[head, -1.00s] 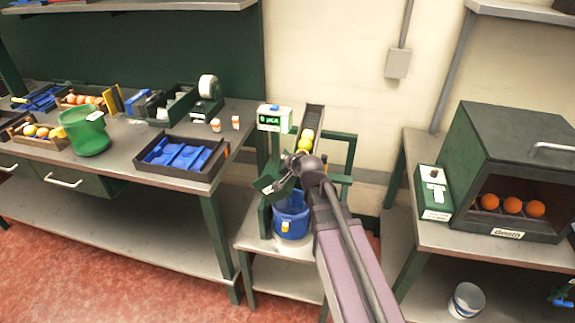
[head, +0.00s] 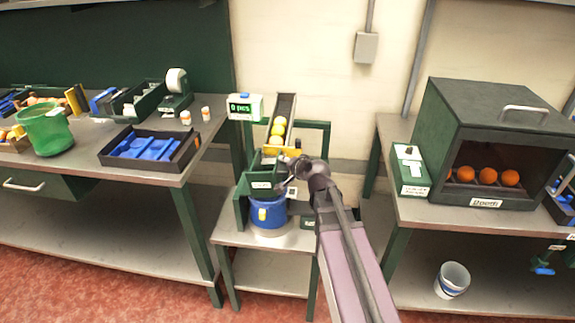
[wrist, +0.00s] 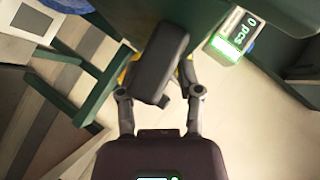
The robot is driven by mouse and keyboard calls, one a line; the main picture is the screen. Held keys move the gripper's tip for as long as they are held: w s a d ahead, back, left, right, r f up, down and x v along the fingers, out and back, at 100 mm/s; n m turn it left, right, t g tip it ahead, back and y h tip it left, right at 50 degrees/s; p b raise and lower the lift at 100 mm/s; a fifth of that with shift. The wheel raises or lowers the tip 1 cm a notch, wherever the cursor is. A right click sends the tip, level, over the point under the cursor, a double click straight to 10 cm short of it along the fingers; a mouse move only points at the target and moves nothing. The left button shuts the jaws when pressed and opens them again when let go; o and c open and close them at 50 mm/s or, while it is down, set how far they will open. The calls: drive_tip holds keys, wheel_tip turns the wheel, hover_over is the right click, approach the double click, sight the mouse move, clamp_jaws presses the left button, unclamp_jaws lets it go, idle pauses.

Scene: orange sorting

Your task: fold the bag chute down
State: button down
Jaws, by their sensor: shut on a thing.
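The bag chute (head: 242,206) is the dark green part of the small station, just above and beside the blue bag bin (head: 269,214). A small label plate (head: 260,185) sits near its upper edge. My gripper (head: 283,186) is at the chute, above the bin's right side. In the wrist view, my gripper (wrist: 160,88) is shut on a dark grey bar (wrist: 162,60), which appears to be the chute's handle. My arm and gripper hide part of the chute, so its exact tilt is hard to tell.
A sloped channel with yellow fruit (head: 279,127) rises behind the chute, beside a counter reading 0 pcs (head: 245,106). A workbench with a black tray (head: 186,158) stands left. A dark green oven-like box (head: 450,135) with oranges is right. A white bucket (head: 452,279) sits low right.

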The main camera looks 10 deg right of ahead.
drive_tip(key=shift+s+d+f+b, duration=0.15)
drive_tip(key=shift+f+b, duration=0.2)
drive_tip(key=shift+f, duration=0.15)
drive_tip(key=shift+s+d+f+b, duration=0.15)
drive_tip(key=shift+s+f+b, duration=0.05)
drive_tip(key=shift+f+b, duration=0.2)
drive_tip(key=shift+s+d+f+b, duration=0.15)
drive_tip(key=shift+f+b, duration=0.15)
drive_tip(key=shift+f, duration=0.25)
drive_tip(key=shift+s+f, duration=0.1)
drive_tip(key=c, duration=0.6)
unclamp_jaws()
drive_tip(key=shift+o, duration=0.2)
drive_tip(key=shift+d+f, duration=0.1)
drive_tip(key=shift+f, duration=0.05)
drive_tip(key=shift+d, duration=0.1)
